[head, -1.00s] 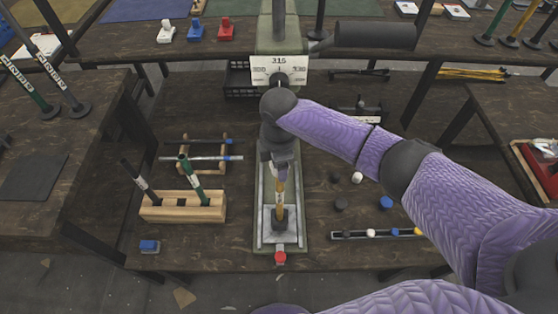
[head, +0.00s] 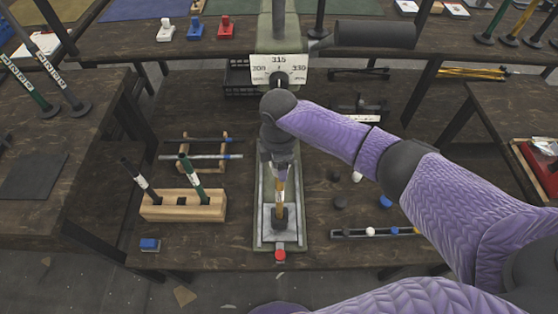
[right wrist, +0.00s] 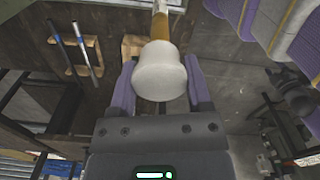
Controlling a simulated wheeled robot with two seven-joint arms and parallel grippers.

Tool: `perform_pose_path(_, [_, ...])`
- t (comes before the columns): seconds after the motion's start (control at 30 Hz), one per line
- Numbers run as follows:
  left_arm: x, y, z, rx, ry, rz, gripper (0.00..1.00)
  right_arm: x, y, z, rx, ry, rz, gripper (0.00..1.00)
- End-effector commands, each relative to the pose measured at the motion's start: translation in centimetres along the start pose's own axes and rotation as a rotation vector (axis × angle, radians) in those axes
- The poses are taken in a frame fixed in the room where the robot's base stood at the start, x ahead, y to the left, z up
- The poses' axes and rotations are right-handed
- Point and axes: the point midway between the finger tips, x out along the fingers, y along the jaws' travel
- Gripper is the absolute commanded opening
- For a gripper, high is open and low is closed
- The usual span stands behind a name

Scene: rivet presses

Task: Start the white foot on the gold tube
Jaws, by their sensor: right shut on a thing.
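The gold tube (head: 280,191) stands upright in a dark holder on the press plate, with a pale band on it. My right gripper (right wrist: 160,85) is shut on the white foot (right wrist: 160,72), a rounded bell shape, one finger on each side. In the right wrist view the gold tube (right wrist: 161,27) runs straight out beyond the foot, in line with it. In the head view my gripper (head: 281,172) is right over the tube's upper end and hides the foot. I cannot tell how far the foot sits on the tube. My left gripper is not in view.
The press (head: 262,240) has a red button (head: 280,255) in front and a 315 dial sign (head: 279,70) behind. A wooden block (head: 183,208) holding tubes stands left. Loose feet, one blue (head: 385,202), and a dark rail (head: 350,235) lie right.

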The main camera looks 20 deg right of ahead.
Motion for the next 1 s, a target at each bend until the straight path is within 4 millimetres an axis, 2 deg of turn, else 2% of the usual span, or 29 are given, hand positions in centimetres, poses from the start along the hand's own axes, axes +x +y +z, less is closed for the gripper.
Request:
perform_pose_path(0.67, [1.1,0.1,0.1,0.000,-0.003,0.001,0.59,1.8,0.0,0.0,0.000,0.001,-0.001,0.07])
perform_pose_path(0.7, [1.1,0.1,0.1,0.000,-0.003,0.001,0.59,1.7,0.0,0.0,0.000,0.001,-0.001,0.69])
perform_pose_path(0.83, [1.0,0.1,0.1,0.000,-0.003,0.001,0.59,1.7,0.0,0.0,0.000,0.000,0.000,0.97])
perform_pose_path(0.87, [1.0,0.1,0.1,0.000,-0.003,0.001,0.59,1.7,0.0,0.0,0.000,0.000,0.000,1.00])
perform_pose_path(1.0, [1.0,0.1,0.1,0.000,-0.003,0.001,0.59,1.7,0.0,0.0,0.000,0.000,0.000,1.00])
